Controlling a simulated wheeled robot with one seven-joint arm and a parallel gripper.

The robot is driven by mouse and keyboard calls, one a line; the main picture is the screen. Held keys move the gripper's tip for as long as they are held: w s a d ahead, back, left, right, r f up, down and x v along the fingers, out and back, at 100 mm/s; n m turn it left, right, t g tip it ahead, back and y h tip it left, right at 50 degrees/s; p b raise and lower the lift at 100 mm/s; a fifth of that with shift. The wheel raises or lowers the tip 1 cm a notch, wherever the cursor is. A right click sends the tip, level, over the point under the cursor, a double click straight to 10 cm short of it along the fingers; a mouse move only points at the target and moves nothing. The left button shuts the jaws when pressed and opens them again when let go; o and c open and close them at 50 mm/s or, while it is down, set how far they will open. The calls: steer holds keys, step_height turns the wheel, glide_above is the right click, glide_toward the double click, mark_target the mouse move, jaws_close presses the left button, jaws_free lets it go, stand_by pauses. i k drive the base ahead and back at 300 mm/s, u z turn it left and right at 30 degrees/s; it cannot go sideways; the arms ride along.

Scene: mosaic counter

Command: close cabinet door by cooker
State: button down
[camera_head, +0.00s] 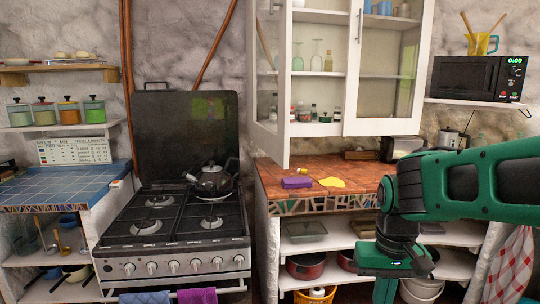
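A white wall cabinet (318,77) hangs above the counter, right of the cooker (185,215). Its left glass door (284,85) is swung open toward me, with its lower edge standing out over the counter. Its right glass door (388,127) appears shut. Through the opening I see shelves with glasses, bottles and small bowls. My gripper (386,290) hangs low at the right, in front of the lower shelves and well apart from the open door. Its fingers are mostly out of clear view, so I cannot tell if they are open.
The brown counter (335,168) holds a purple sponge (297,183), a yellow cloth (332,182) and a toaster (402,147). A kettle (213,180) stands on the cooker, whose dark lid is raised behind it. A microwave (478,78) sits on a shelf at the right.

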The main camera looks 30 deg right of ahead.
mark_target(271, 21)
steer(key=u, duration=0.05)
steer(key=i, duration=1)
steer(key=z, duration=0.05)
